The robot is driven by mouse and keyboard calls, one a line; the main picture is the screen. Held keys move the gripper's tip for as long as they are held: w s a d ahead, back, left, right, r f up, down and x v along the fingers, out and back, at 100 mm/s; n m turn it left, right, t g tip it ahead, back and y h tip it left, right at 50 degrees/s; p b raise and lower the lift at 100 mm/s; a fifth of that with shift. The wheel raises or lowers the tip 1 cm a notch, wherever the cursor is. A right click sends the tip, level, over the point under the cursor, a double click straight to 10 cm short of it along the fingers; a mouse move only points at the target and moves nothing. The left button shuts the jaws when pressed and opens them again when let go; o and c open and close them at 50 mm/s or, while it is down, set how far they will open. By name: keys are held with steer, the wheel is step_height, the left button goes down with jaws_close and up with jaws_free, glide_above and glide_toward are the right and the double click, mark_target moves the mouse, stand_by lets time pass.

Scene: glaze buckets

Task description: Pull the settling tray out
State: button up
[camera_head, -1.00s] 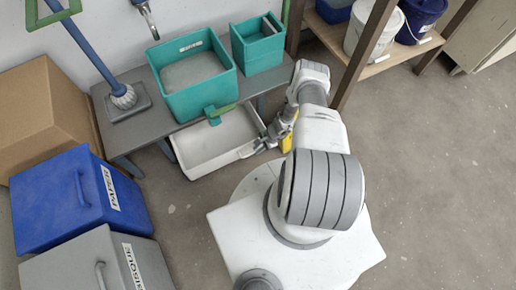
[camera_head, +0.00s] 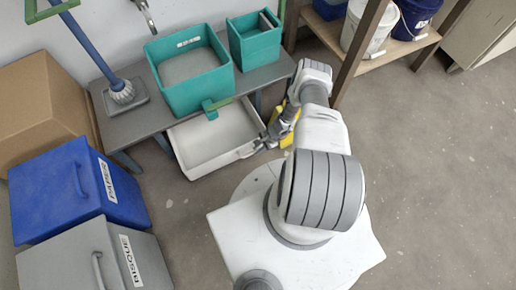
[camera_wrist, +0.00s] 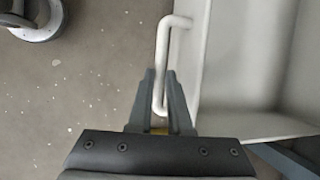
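The settling tray (camera_head: 212,141) is a pale, shallow, open tray. It juts out from under the grey bench, below the larger teal tub. In the wrist view its wall (camera_wrist: 238,60) fills the right side, with a white bar handle (camera_wrist: 162,62) on its outer face. My gripper (camera_wrist: 161,78) has one finger on each side of the handle bar and appears shut on it. In the head view my gripper (camera_head: 264,140) is at the tray's right front side, partly hidden by my wrist.
Two teal tubs (camera_head: 188,92) stand on the bench (camera_head: 135,118) with a brush (camera_head: 122,92). A blue bin (camera_head: 60,195) and grey bin (camera_head: 70,262) stand at left. A bucket shelf (camera_head: 400,52) stands at upper right; floor right is clear.

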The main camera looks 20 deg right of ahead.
steer(key=o, duration=0.5)
steer(key=shift+c, duration=0.2)
steer(key=p+v, duration=0.6)
steer(key=v, duration=1.1)
steer(key=shift+r+p, duration=0.2)
steer(key=shift+p, duration=0.2)
steer(key=shift+d, duration=0.1)
